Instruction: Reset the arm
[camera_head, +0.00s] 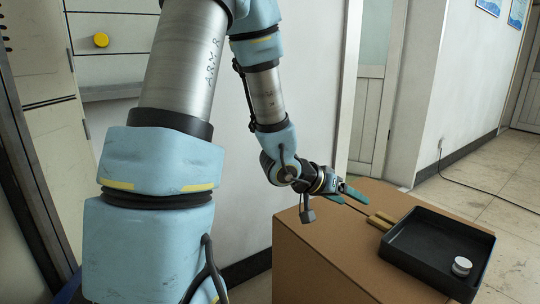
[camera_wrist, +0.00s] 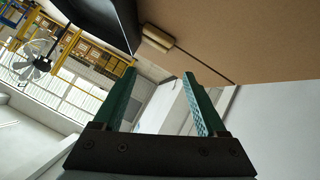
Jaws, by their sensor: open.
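My gripper (camera_head: 348,192) is above the left part of a cardboard-brown box top (camera_head: 335,232) in the head view. In the wrist view its two green fingers (camera_wrist: 158,95) are spread apart with nothing between them. My arm reaches down from the top of the head view, bent at the elbow. The gripper points to the right, toward a black tray (camera_head: 420,252), and is apart from it.
A white-topped round piece (camera_head: 461,266) is inside the tray. A tan handle-like piece (camera_head: 380,221) is at the tray's left edge. A wall (camera_head: 425,85) stands behind the box. A cable (camera_head: 480,190) lies on the floor at right.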

